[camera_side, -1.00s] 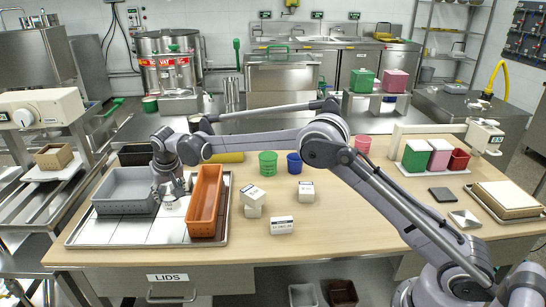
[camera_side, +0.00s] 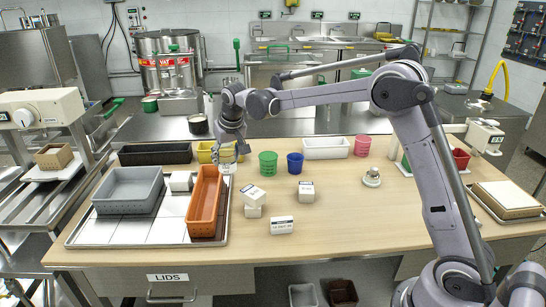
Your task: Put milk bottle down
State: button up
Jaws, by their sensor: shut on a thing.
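My gripper (camera_side: 230,148) points down above the back of the wooden table, just behind and right of the orange bin. It is shut on a small whitish, see-through thing, seemingly the milk bottle (camera_side: 228,167), which shows just below the fingers. The bottle is small here and partly covered by the fingers. I cannot tell whether its base touches the table or hangs just above it.
The metal tray (camera_side: 150,240) holds a grey bin (camera_side: 128,190), a white block (camera_side: 181,181) and the orange bin (camera_side: 205,202). Green (camera_side: 267,163) and blue (camera_side: 295,163) cups and white boxes (camera_side: 253,195) stand to the right.

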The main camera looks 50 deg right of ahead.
jog(key=s+d+m, duration=0.1)
jog(key=s+d, duration=0.5)
jog(key=s, duration=0.3)
jog(key=s+d+r+m+h, duration=0.1)
jog(key=s+d, duration=0.4)
jog(key=s, duration=0.3)
jog(key=s+d, duration=0.6)
jog(key=s, duration=0.3)
jog(key=s+f+m, duration=0.1)
jog(key=s+f, duration=0.2)
jog(key=s, duration=0.9)
jog(key=shift+w+a+f, duration=1.2)
jog(key=shift+w+f, duration=0.35)
jog(key=shift+f, duration=0.3)
jog(key=shift+w+a+f, duration=1.2)
jog(key=shift+w+f, duration=0.35)
jog(key=shift+f, duration=0.3)
jog(key=shift+w+a+f, duration=1.2)
jog(key=shift+w+f, duration=0.35)
jog(key=shift+f, duration=0.3)
jog(key=shift+f, duration=0.15)
jog(key=o, duration=0.9)
